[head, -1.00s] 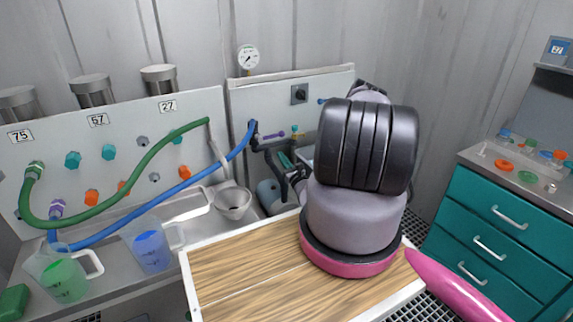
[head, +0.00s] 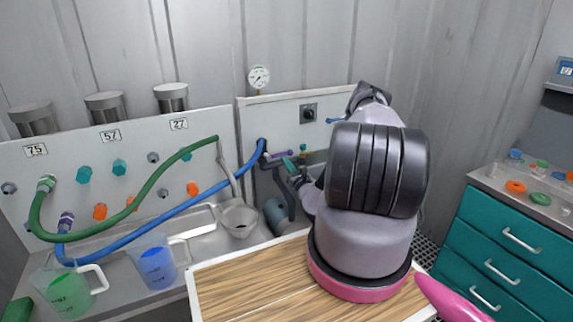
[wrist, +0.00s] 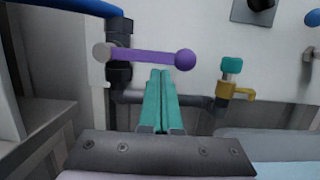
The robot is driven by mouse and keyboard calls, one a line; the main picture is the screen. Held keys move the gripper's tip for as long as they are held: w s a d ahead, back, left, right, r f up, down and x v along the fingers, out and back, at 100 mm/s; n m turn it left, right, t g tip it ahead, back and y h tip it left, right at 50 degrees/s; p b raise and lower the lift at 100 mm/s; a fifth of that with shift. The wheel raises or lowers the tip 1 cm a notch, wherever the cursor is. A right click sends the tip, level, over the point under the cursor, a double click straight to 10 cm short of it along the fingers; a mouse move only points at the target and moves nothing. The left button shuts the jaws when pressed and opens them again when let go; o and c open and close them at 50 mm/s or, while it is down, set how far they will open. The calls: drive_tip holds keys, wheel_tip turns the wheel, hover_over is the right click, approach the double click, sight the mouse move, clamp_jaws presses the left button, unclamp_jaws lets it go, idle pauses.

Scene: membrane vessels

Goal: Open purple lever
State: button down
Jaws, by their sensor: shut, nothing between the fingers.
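The purple lever (wrist: 145,57) lies about level in the wrist view, with its grey pivot at the left on a dark pipe fitting and its round knob at the right. It also shows small in the head view (head: 282,154), on the panel past the end of the blue hose. My gripper (wrist: 161,73) has its two teal fingers shut together and empty. In the wrist view the fingertips appear just below the lever's bar, left of the knob. I cannot tell whether they touch it. In the head view my gripper (head: 288,163) is small beside the lever.
A yellow valve (wrist: 236,92) with a teal cap stands right of the lever, on the dark pipe. The blue hose (head: 165,211) ends at the pipe fitting left of the lever.

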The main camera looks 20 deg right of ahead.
drive_tip(key=shift+d+r+n+y, duration=0.15)
drive_tip(key=shift+r+n+y, duration=0.25)
drive_tip(key=shift+n, duration=0.4)
drive_tip(key=a+r+n+g+y, duration=0.3)
drive_tip(key=r+n, duration=0.6)
drive_tip(key=n, duration=0.8)
drive_tip(key=shift+a+n, duration=0.4)
drive_tip(key=shift+a, duration=0.35)
drive_tip(key=shift+a+r, duration=0.1)
drive_tip(key=shift+a, duration=0.05)
